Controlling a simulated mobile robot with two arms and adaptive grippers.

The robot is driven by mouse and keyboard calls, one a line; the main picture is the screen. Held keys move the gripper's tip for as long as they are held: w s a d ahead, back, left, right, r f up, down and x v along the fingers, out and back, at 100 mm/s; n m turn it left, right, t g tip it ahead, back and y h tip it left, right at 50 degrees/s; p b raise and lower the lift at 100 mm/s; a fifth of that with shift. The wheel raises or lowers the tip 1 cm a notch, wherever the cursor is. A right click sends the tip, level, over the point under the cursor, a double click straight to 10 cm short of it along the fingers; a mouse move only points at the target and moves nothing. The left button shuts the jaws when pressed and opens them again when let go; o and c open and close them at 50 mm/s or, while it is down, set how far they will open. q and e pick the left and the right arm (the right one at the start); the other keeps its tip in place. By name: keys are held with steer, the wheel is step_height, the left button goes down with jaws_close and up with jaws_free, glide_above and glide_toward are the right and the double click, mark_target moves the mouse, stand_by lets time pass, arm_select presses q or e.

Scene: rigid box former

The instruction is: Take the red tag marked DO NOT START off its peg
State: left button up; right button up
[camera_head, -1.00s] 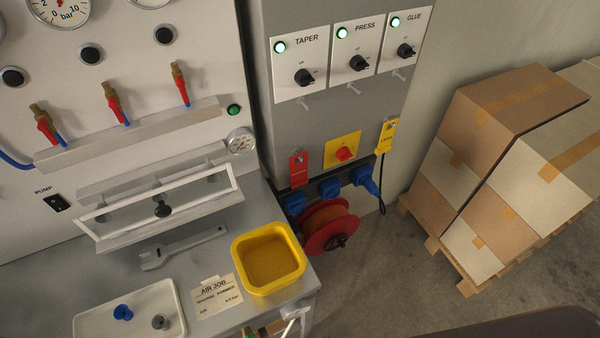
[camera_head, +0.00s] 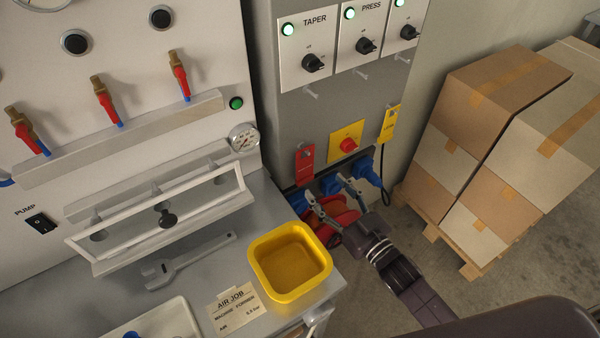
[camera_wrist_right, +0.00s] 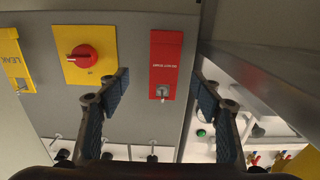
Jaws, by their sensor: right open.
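The red tag (camera_head: 304,167) hangs on its peg on the lower front of the grey cabinet, left of the yellow plate with the red switch. In the right wrist view, which is upside down, the red tag (camera_wrist_right: 167,60) hangs between the two fingers, beyond their tips; its lettering is too small to read surely. My right gripper (camera_head: 325,189) is open and empty, a little below and to the right of the tag in the head view. It also shows in the right wrist view (camera_wrist_right: 160,76), with its fingers apart. My left gripper is not in view.
A yellow plate with a red rotary switch (camera_head: 348,144) and a yellow tag (camera_head: 390,124) are right of the red tag. Blue plugs (camera_head: 331,184) and a red cable reel sit below. A yellow bin (camera_head: 262,280) stands on the bench corner. Stacked boxes (camera_head: 500,100) are at right.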

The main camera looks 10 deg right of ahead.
mark_target(305, 168)
steer(key=x, duration=0.3)
steer(key=p+x, duration=0.1)
steer(key=x, duration=0.3)
steer(key=shift+s+a+r+p, duration=0.15)
steer(key=shift+a+r+p, duration=0.15)
steer(key=shift+a, duration=0.1)
steer(key=shift+w+a+f, duration=0.15)
steer(key=shift+w, duration=0.2)
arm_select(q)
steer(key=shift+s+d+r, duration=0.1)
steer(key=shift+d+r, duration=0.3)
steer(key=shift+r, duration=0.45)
arm_select(e)
steer(key=c, duration=1)
